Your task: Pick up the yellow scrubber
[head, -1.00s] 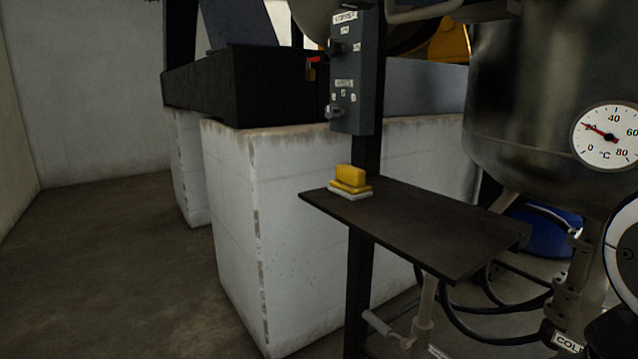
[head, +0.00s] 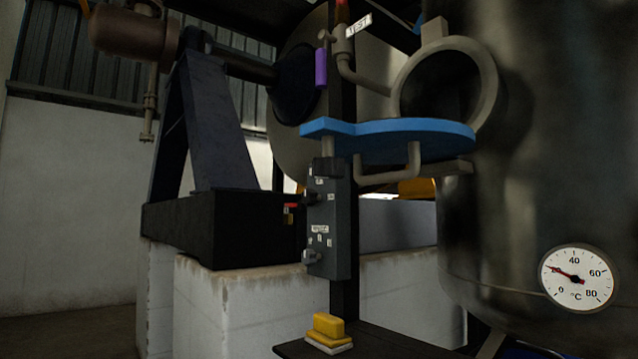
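The yellow scrubber (head: 328,328) has a raised yellow grip on a yellow base with a pale underside. It sits near the left end of a dark shelf (head: 372,344) at the bottom of the head view. Nothing is touching it from above. My gripper is not in view.
A grey control box (head: 328,225) on a dark post stands just behind the scrubber. A blue plate (head: 400,140) juts out above it. A large metal tank (head: 540,190) with a dial gauge (head: 579,279) fills the right. White concrete blocks (head: 235,310) stand behind the shelf.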

